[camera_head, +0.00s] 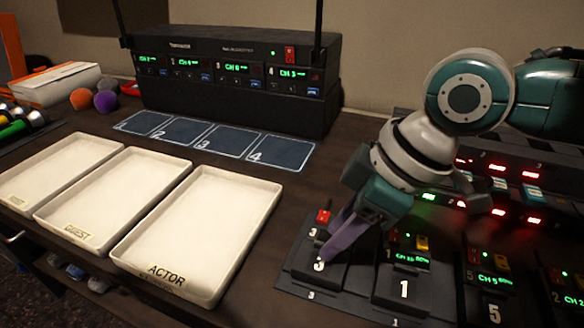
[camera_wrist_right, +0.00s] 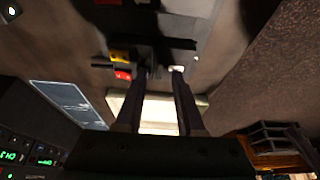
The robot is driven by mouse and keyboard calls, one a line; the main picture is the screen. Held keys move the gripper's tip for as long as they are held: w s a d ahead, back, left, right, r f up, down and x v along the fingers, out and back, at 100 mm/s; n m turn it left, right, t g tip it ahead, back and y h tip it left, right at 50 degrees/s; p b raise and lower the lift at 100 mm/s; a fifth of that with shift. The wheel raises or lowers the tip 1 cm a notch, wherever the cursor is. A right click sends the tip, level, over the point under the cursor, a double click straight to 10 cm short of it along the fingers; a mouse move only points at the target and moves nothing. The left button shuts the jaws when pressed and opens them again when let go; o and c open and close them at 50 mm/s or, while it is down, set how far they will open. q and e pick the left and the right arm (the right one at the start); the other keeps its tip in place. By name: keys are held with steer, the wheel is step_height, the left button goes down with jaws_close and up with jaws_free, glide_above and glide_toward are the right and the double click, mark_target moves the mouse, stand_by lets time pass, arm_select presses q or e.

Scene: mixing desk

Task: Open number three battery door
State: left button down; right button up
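My left gripper is not in view.
The number 1 pack (camera_head: 404,289) stands close on the right, with pack 5 (camera_head: 491,308) beyond. The ACTOR tray (camera_head: 205,232) lies to the left. A numbered mat (camera_head: 217,140) and black receiver rack (camera_head: 240,105) are behind. Little room separates the packs.

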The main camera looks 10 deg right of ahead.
steer(key=shift+w+a+f, duration=0.1)
steer(key=shift+a+f, duration=0.05)
steer(key=shift+f, duration=0.35)
steer(key=shift+c, duration=0.3)
jaws_close()
